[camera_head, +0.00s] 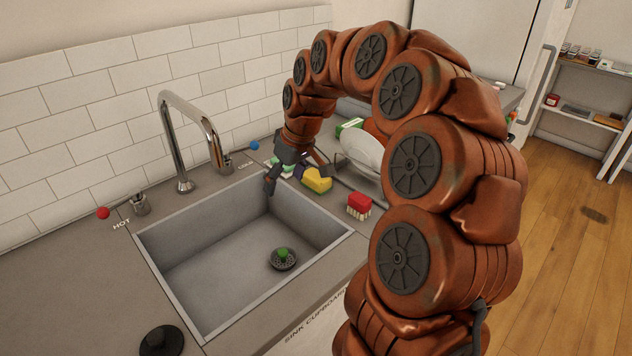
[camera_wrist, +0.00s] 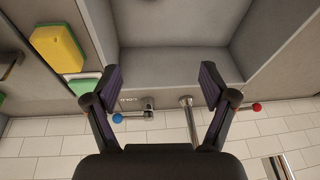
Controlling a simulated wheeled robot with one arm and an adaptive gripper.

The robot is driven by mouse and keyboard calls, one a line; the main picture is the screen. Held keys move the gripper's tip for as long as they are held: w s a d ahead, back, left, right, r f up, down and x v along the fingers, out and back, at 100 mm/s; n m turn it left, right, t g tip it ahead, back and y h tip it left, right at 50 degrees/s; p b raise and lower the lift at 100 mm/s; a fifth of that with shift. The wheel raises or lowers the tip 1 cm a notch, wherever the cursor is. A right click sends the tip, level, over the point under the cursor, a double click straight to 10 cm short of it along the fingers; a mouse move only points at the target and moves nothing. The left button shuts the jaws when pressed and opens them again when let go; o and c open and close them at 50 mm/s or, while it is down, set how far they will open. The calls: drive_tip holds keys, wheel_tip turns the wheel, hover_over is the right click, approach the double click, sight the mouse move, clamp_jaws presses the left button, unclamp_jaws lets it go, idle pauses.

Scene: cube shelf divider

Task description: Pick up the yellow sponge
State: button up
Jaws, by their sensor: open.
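The yellow sponge (camera_head: 317,181) lies on the counter at the right rim of the sink in the head view, with a darker side showing below the yellow. In the wrist view the yellow sponge (camera_wrist: 56,48) is at the upper left, outside my fingers. My gripper (camera_head: 295,178) is above the counter and sink edge, just left of the sponge. In the wrist view my gripper (camera_wrist: 155,85) is open with nothing between its fingers, which point over the sink basin. In the head view part of the gripper is hard to make out against the items behind it.
The sink (camera_head: 215,265) holds a drain with a green piece. The tap (camera_head: 190,140) rises at the back. A red brush (camera_head: 359,205) lies right of the sponge, with white plates (camera_head: 362,150) behind. A green item (camera_wrist: 84,86) lies beside the sponge. A black plug (camera_head: 162,341) is at front left.

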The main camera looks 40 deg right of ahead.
drive_tip(key=m+t+h, duration=0.1)
approach(316, 175)
drive_tip(key=f, duration=0.2)
drive_tip(key=shift+w+d+f, duration=0.25)
drive_tip(key=shift+f, duration=0.05)
drive_tip(key=shift+p+x, duration=0.35)
drive_tip(key=shift+x, duration=0.95)
drive_tip(key=shift+a+p+x, duration=0.15)
drive_tip(key=shift+p+x, duration=0.4)
drive_tip(key=shift+x, duration=0.75)
drive_tip(key=shift+a+p+x, duration=0.1)
drive_tip(key=shift+p+x, duration=0.4)
drive_tip(key=shift+x, duration=0.75)
drive_tip(key=shift+w+t, duration=0.2)
drive_tip(key=shift+t, duration=0.1)
drive_tip(key=shift+c, duration=0.3)
drive_tip(key=c, duration=1)
drive_tip(key=shift+r, duration=0.2)
